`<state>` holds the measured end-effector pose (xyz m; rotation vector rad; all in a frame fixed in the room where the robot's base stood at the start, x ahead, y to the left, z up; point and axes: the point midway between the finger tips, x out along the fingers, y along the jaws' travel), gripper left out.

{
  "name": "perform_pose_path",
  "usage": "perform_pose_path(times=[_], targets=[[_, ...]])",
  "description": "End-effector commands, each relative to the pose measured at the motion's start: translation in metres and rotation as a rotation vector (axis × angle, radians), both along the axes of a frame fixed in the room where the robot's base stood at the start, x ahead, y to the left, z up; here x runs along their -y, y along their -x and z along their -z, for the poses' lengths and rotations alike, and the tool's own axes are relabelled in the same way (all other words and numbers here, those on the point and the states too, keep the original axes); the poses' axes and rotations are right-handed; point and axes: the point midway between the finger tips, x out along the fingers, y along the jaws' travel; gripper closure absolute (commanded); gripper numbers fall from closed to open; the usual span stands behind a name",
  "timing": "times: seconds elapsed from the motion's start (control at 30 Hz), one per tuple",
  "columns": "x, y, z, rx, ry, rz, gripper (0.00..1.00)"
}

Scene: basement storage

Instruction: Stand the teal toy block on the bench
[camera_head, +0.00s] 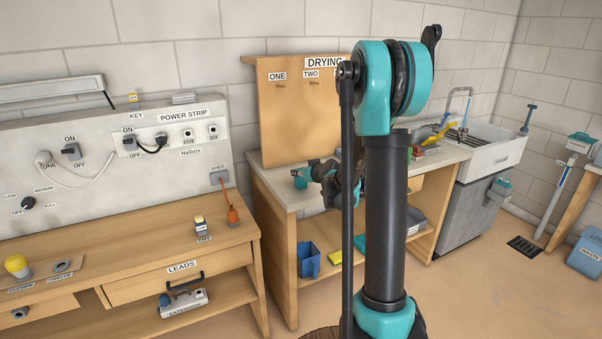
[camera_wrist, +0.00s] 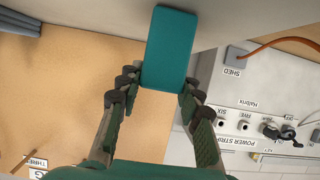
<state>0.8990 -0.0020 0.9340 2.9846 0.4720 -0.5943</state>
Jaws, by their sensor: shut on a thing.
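The teal toy block (camera_wrist: 168,48) is a smooth rectangular block, held between the fingertips of my gripper (camera_wrist: 160,90) in the wrist view. In the head view my gripper (camera_head: 312,173) is over the left end of the pale-topped bench (camera_head: 268,180), in front of the drying board. A small teal patch of the block (camera_head: 300,183) shows at its fingers. I cannot tell whether the block touches the bench top. My arm hides the middle of the bench.
The wooden drying board (camera_head: 292,115) stands behind the bench. At left is another wooden bench (camera_head: 130,240) with a power strip panel (camera_head: 170,135) and an orange-handled tool (camera_head: 232,213). A sink (camera_head: 490,145) is at right. A blue bin (camera_head: 308,260) sits on the lower shelf.

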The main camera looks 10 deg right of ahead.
Motion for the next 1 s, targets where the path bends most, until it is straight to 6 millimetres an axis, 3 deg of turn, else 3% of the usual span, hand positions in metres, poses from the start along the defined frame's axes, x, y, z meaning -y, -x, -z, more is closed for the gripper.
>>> perform_pose_path(times=[0.37,0.4,0.53,0.87,1.0], targets=[[-0.0001,0.0001,0.0041,0.0,0.0,0.0,0.93],[0.0,0.0002,0.0036,0.0,0.0,0.0,0.6],[-0.0001,0.0001,0.0034,0.0,0.0,0.0,0.44],[0.0,0.0002,0.0018,0.0,0.0,0.0,0.44],[0.0032,0.0088,-0.0029,0.0,-0.001,0.0,0.44]])
